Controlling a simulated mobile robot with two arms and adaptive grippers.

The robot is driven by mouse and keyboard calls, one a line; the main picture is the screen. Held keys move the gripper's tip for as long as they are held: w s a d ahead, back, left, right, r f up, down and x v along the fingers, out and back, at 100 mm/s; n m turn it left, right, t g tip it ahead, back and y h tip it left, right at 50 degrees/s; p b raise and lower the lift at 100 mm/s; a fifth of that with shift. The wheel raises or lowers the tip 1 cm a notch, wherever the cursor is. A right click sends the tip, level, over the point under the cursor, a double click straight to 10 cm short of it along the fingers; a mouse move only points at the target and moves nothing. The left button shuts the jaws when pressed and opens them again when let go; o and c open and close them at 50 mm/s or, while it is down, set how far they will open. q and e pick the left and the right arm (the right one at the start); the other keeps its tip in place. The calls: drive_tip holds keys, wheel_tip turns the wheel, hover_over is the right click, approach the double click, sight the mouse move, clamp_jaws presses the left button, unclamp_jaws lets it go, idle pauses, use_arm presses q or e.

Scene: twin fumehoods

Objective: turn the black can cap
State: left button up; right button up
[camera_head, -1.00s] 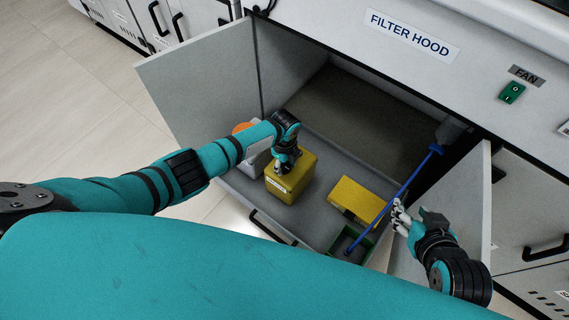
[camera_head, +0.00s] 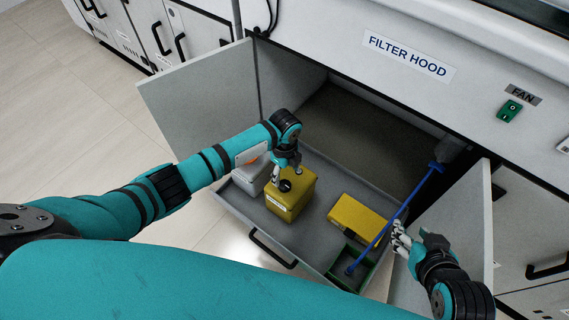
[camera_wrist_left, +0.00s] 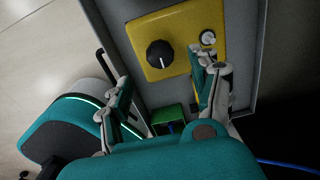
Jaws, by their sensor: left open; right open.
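The yellow can (camera_head: 289,200) stands upright in the open drawer. Its round black cap (camera_head: 285,185) is on top and also shows in the left wrist view (camera_wrist_left: 160,53), with a white line pointing towards the lower part of that picture. My left gripper (camera_head: 287,173) is over the can, close to the cap. In the left wrist view its open fingers (camera_wrist_left: 164,78) are spread to either side, with the cap beyond them and nothing held. My right gripper (camera_head: 400,237) is open and empty at the right, beside the cabinet door.
The drawer (camera_head: 245,214) also holds a white container (camera_head: 251,180), partly behind my left arm, a second yellow container (camera_head: 357,219) and a green box (camera_head: 345,275). A blue rod (camera_head: 405,204) slants up from the box. Open doors (camera_head: 195,92) flank the drawer.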

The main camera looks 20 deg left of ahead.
use_arm(q)
drive_tip(key=shift+r, duration=2.4)
